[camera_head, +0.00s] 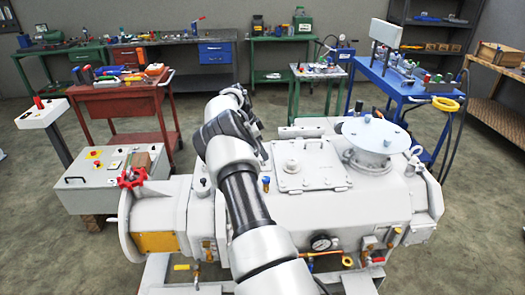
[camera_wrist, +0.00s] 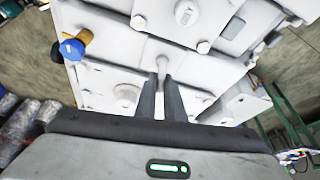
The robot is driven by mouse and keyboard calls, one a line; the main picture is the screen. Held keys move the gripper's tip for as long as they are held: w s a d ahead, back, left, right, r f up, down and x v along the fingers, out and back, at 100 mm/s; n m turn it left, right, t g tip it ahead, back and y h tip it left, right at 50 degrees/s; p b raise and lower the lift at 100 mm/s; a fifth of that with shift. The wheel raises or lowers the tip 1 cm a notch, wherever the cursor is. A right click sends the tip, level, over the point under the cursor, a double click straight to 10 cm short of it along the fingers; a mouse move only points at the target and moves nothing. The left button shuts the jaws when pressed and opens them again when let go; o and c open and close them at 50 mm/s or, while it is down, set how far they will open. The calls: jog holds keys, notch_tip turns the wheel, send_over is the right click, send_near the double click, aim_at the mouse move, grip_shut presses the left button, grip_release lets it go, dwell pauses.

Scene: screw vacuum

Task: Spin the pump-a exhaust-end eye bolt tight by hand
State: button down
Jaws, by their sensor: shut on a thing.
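The pump (camera_head: 330,215) is a large light-grey machine that fills the middle of the head view. Its pale top casing (camera_wrist: 110,82) fills the upper part of the wrist view. My gripper (camera_wrist: 161,80) points at this casing with its two dark fingers close together. The fingers are shut on a small pale eye bolt (camera_wrist: 162,64), whose tip shows between them. Most of the eye bolt is hidden by the fingers, and I cannot tell how far it is seated. In the head view my arm hides the gripper and the eye bolt.
A brass fitting with a blue cap (camera_wrist: 73,48) stands left of my fingers. Hex bolt heads (camera_wrist: 138,22) stand on the casing. A round flange (camera_head: 375,138) rises at the pump's right. Carts and benches stand behind.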

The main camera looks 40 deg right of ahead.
jog(key=shift+r+m+g+p, duration=0.1)
jog(key=shift+m+g+p, duration=0.25)
jog(key=shift+m, duration=0.65)
jog(key=shift+y, duration=0.3)
jog(key=c, duration=1.8)
grip_release()
jog(key=shift+c, duration=0.2)
